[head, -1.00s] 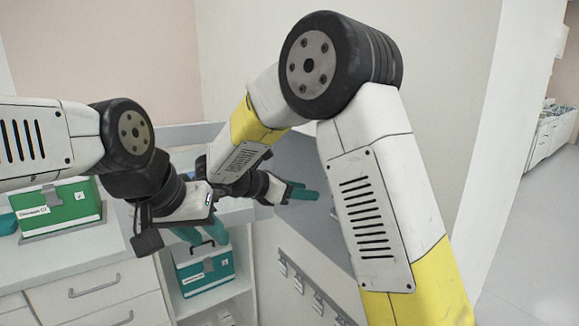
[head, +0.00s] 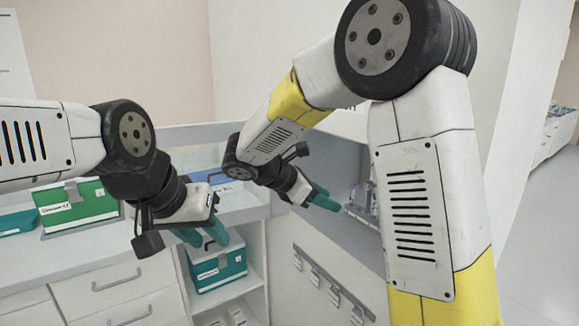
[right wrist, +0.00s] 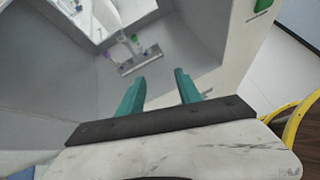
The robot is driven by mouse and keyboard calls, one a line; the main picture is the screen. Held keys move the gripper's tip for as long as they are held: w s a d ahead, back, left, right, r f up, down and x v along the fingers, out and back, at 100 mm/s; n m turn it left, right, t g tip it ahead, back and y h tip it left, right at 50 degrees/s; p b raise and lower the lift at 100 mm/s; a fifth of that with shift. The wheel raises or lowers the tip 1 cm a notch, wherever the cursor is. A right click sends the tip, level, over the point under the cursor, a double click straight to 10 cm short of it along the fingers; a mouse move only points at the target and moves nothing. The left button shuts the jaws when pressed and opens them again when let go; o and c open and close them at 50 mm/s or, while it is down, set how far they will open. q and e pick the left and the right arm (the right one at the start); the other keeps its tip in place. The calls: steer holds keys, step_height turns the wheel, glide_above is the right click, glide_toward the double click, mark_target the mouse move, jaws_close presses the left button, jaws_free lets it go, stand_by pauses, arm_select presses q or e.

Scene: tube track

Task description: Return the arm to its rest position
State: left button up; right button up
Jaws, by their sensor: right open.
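My right arm (head: 418,220) rises at the right of the head view and bends over at the elbow. My right gripper (head: 324,200) is beside the grey recess of the counter. In the right wrist view its two teal fingers (right wrist: 160,90) are apart with nothing between them. My left gripper (head: 204,235) hangs at the left with its teal fingers apart, in front of a teal box on a shelf. I see nothing held in it, though the box behind partly blends with the fingers.
A small rack with tubes (right wrist: 139,60) stands in the grey recess. A green box (head: 78,208) sits on the left counter, and the teal box (head: 218,268) is on the shelf below. Hooks (head: 331,285) line the white panel. Open floor (head: 530,230) lies at the right.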

steer(key=s+d+m+g+y, duration=0.3)
steer(key=s+d+m+y, duration=0.2)
steer(key=s+d+m, duration=0.4)
steer(key=s+a+r+m+t+y, duration=0.1)
steer(key=s+m+t+y, duration=0.1)
steer(key=s+m, duration=0.3)
steer(key=s+a+r+m+t+y, duration=0.2)
steer(key=s+m+y, duration=0.3)
steer(key=s+m, duration=0.1)
steer(key=shift+s+a+r+m, duration=0.2)
steer(key=shift+a+m, duration=0.1)
steer(key=shift+m, duration=0.1)
